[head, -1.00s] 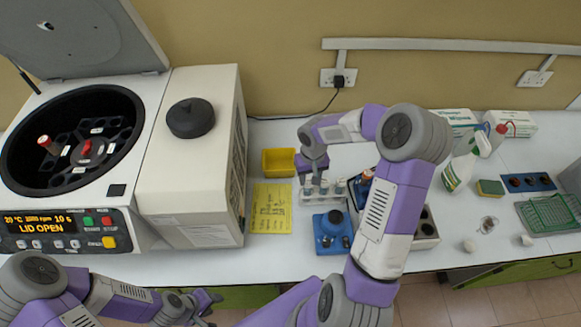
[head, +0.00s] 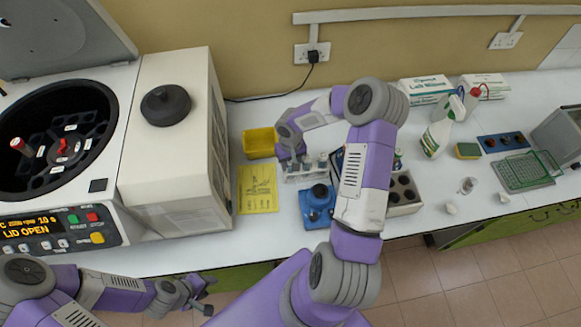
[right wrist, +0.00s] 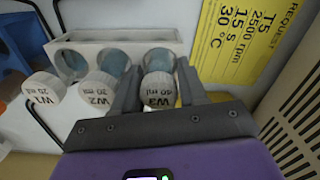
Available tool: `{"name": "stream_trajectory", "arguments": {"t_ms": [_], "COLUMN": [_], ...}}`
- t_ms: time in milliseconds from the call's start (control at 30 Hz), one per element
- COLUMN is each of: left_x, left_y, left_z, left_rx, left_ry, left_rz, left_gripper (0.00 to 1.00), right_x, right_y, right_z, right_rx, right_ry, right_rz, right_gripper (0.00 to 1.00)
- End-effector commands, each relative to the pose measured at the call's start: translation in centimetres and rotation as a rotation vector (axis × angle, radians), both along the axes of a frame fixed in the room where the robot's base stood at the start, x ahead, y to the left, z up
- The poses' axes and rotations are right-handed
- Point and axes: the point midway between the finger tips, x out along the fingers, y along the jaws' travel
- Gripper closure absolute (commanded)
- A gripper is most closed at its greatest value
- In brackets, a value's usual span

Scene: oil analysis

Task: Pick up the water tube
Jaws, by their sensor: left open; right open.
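Several white-capped water tubes stand in a white rack (head: 305,178), which also shows in the right wrist view (right wrist: 125,38). In the right wrist view the caps read W1 (right wrist: 43,86), W2 (right wrist: 97,92) and W3 (right wrist: 157,90); the W3 volume text looks like 40 or 60 ml. My right gripper (right wrist: 158,85) is open, with its fingers on either side of the W3 tube. In the head view this right gripper (head: 293,158) is at the rack's left end. My left gripper (head: 205,295) is open and empty, low in front of the bench.
The open centrifuge (head: 60,145) stands at left, holding a red-capped tube (head: 20,146). A yellow bin (head: 260,143) and yellow note (head: 257,188) lie left of the rack. A blue device (head: 317,205) stands in front of it. Bottles, boxes and a green rack (head: 523,171) are at right.

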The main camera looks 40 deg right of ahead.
Motion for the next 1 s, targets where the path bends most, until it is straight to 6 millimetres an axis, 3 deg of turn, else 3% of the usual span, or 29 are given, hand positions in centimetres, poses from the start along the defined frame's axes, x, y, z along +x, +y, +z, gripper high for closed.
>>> {"name": "stream_trajectory", "arguments": {"t_ms": [33,267,567,1000], "left_x": [0.0,0.0,0.0,0.0], "left_y": [0.0,0.0,0.0,0.0], "left_z": [0.0,0.0,0.0,-0.1], "left_rx": [0.0,0.0,0.0,0.0], "left_ry": [0.0,0.0,0.0,0.0], "left_rz": [0.0,0.0,0.0,0.0], "left_gripper": [0.57,0.57,0.57,0.57], "right_x": [0.0,0.0,0.1,0.1], "right_y": [0.0,0.0,0.0,0.0], "right_z": [0.0,0.0,0.8,8.8], "right_rx": [0.0,0.0,-0.002,-0.003], "right_ry": [0.0,-0.001,-0.004,-0.003], "right_rz": [0.0,0.001,0.001,0.001], "right_gripper": [0.63,0.95,0.95,0.95]}}
